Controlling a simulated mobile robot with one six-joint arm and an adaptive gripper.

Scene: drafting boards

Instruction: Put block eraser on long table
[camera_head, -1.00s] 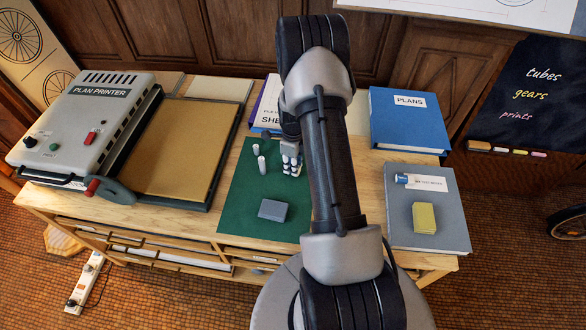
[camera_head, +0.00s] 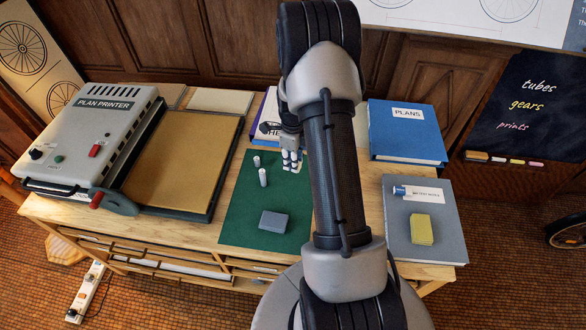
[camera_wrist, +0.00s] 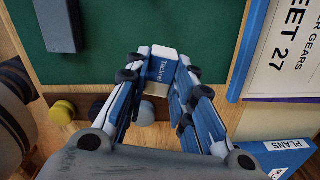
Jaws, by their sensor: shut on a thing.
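The block eraser (camera_wrist: 160,72), white with a blue printed sleeve, is between the fingers of my gripper (camera_wrist: 162,80) in the wrist view. My gripper is shut on it, over the edge of the green mat. In the head view my gripper (camera_head: 291,158) is over the mat's back right part, and the eraser cannot be made out there. The height of the eraser above the surface cannot be told. The long wooden table (camera_head: 190,228) stands in front of me, with drawers along its front.
The green mat (camera_head: 240,215) holds a grey block (camera_head: 273,222) and two small cylinders (camera_head: 263,177). A plan printer (camera_head: 90,140) fills the left. A blue binder (camera_head: 407,133) and a grey book (camera_head: 435,190) with a yellow block (camera_head: 421,229) are at right. My arm hides the middle.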

